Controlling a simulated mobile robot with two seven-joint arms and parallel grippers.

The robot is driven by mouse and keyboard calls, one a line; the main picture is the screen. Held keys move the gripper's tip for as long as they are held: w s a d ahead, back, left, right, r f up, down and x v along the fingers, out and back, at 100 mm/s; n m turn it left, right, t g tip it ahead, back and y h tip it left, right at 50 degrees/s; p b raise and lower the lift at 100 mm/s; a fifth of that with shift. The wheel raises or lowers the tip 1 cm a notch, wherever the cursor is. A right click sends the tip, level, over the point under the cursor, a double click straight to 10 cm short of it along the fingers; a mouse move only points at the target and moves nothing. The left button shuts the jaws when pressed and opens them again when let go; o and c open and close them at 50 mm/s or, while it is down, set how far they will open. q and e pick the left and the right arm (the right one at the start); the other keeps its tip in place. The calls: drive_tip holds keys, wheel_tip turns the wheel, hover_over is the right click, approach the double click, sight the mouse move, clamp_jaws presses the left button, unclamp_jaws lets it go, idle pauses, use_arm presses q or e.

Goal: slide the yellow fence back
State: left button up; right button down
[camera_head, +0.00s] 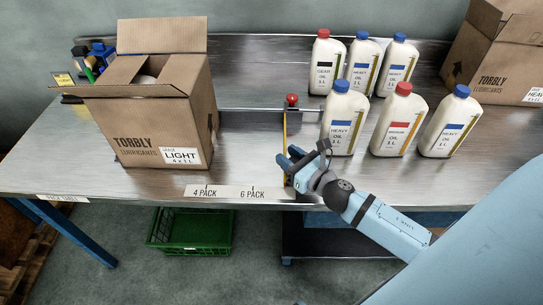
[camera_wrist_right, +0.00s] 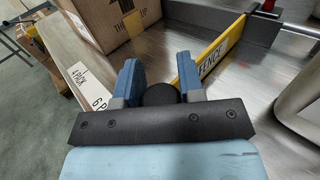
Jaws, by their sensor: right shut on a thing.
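The yellow fence (camera_head: 285,130) shows edge-on in the head view as a thin upright strip on the metal bench, running from a dark rail toward the bench's front edge. In the wrist view the fence (camera_wrist_right: 212,54) bears the word FENCE and runs behind my right finger. My right gripper (camera_head: 288,166) is at the fence's front end. In the wrist view its two blue fingers (camera_wrist_right: 160,82) are on either side of a round black knob (camera_wrist_right: 160,95), closed on it. How the knob joins the fence is hidden. My left gripper is not in view.
An open cardboard box (camera_head: 140,125) stands left of the fence. Several white oil bottles (camera_head: 345,120) stand close to its right. A red knob (camera_head: 291,100) is on the rail behind. A label strip (camera_head: 228,192) marks 4 PACK and 6 PACK, with clear bench between box and fence.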

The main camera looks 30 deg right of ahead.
drive_tip(key=shift+s+d, duration=0.1)
drive_tip(key=shift+d, duration=0.05)
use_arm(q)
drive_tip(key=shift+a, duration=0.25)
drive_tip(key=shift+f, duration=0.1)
use_arm(e)
drive_tip(key=shift+f, duration=0.1)
drive_tip(key=c, duration=1)
unclamp_jaws()
drive_tip(key=shift+d, duration=0.1)
drive_tip(key=shift+o, duration=1.1)
drive_tip(key=shift+s+d, duration=0.1)
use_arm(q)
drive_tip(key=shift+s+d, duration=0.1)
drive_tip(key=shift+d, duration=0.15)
